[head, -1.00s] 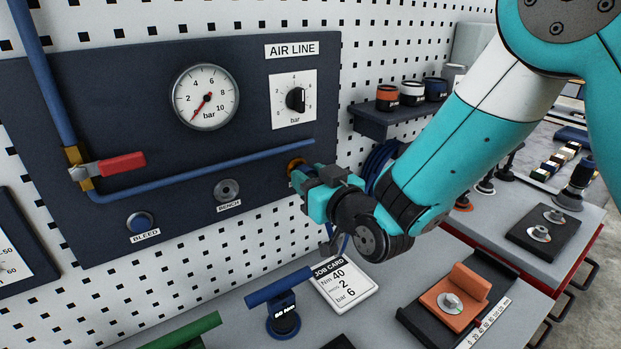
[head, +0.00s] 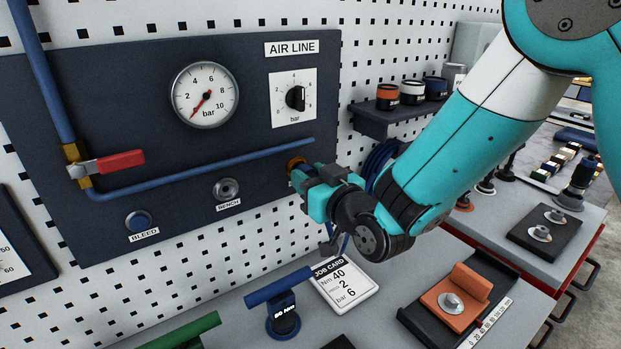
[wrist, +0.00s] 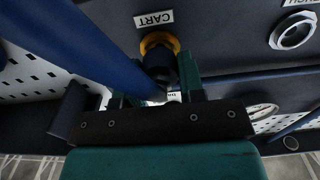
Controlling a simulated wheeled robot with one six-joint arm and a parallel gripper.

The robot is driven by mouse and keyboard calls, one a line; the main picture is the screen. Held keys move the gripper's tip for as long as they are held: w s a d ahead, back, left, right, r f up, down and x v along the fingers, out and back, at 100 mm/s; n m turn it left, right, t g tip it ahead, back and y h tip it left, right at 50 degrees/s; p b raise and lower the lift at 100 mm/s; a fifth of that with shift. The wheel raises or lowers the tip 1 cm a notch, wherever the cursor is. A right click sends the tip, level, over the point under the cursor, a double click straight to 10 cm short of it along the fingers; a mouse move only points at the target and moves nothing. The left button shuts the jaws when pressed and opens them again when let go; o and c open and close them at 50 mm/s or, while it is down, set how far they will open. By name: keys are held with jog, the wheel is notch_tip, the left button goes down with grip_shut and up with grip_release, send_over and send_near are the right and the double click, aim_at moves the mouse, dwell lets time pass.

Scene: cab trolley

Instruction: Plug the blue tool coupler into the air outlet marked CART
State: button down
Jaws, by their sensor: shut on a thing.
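The air outlet marked CART is an orange-brass ring (wrist: 160,42) under the upside-down CART label (wrist: 153,18) in the wrist view. The ring (head: 296,164) also shows at the panel's right edge in the head view. My gripper (wrist: 160,80) is shut on the tool coupler (wrist: 158,60), a dark blue body lined up with the ring. The coupler's front end meets or nearly meets the ring; I cannot tell how far it sits inside. In the head view my gripper (head: 306,184) is right at the outlet and hides the coupler.
A thick blue hose (wrist: 85,50) crosses the wrist view at left. The BENCH outlet (head: 227,189) and BLEED outlet (head: 139,222) sit left of my gripper. A blue pipe (head: 200,170) runs just above them. A job card (head: 345,286) and a blue-handled tool (head: 283,318) are below.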

jog(key=shift+w+a, duration=0.25)
jog(key=shift+w, duration=0.1)
dwell(0.3)
jog(key=c, duration=0.6)
grip_release()
jog(key=shift+c, duration=0.2)
jog(key=shift+s+d+f, duration=0.1)
jog(key=shift+s+d, duration=0.2)
jog(key=shift+s, duration=0.05)
jog(key=b+v, duration=1.6)
jog(key=b, duration=0.3)
jog(key=shift+s+d, duration=0.15)
jog(key=shift+s, duration=0.05)
